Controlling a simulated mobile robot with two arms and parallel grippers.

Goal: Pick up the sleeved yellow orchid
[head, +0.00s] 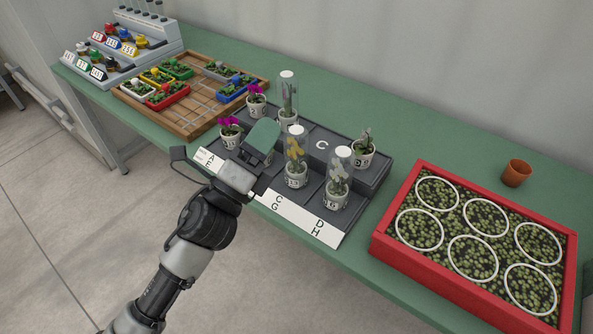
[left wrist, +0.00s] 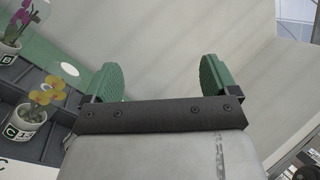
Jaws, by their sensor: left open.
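The yellow orchid (head: 297,150) stands upright in a small pale labelled pot on the dark stepped stand (head: 375,184) in the head view. A clear sleeve with a rounded top surrounds its flowers. A yellow orchid in a pale pot also shows at the left edge of the left wrist view (left wrist: 40,96); its sleeve is hard to make out there. My left gripper (head: 262,141) is just left of the yellow orchid in the head view, apart from it. Its two green pads (left wrist: 158,80) are spread with nothing between them. My right gripper is not in view.
Close by stand a white-flowered sleeved orchid (head: 339,170), a tall sleeved plant (head: 289,95), magenta orchids (head: 229,132) and a pale plant (head: 364,145). A red seedling tray (head: 402,253) and an empty brown pot (head: 516,173) are right. A wooden tray (head: 205,115) is left.

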